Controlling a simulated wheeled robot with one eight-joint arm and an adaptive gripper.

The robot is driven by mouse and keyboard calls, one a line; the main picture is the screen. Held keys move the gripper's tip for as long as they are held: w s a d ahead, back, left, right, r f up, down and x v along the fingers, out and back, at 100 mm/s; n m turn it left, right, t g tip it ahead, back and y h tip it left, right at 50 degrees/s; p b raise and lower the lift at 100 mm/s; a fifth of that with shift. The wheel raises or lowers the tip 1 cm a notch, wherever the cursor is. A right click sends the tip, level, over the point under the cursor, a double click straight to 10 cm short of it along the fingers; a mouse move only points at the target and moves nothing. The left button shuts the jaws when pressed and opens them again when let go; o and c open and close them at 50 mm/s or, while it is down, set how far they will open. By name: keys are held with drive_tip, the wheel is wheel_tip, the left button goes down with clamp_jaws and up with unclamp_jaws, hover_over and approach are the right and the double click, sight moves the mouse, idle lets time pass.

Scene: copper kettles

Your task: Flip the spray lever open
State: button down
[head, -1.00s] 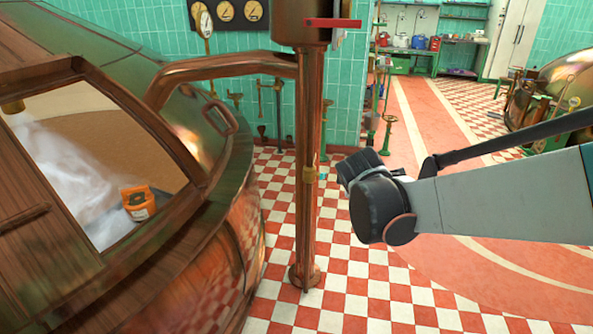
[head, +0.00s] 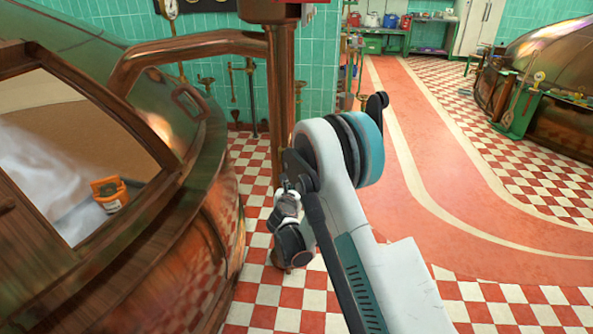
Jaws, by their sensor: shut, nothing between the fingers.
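A sliver of red (head: 296,1) shows at the top edge, on the upright copper pipe (head: 280,80). It is the lower edge of the red bar that shows in the earlier frame and may be the spray lever, but its position cannot be read now. My arm reaches up from the bottom right, and its wrist links fold down in front of the pipe's lower part. My gripper's fingers do not show. The wrist appears well below the red bar, though its distance from the pipe is unclear.
A large copper kettle (head: 205,250) with an open wooden-framed hatch fills the left. Steam and an orange device (head: 109,193) show in the hatch. A curved copper pipe (head: 190,46) joins the upright one. Another kettle (head: 560,75) stands far right. The red floor path (head: 450,190) is clear.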

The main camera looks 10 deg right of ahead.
drive_tip(key=w+d+b, duration=0.3)
drive_tip(key=w+b, duration=0.1)
drive_tip(key=w, duration=0.7)
drive_tip(key=shift+d+n+b, duration=0.15)
drive_tip(key=shift+n+b, duration=0.15)
drive_tip(key=shift+b, duration=0.05)
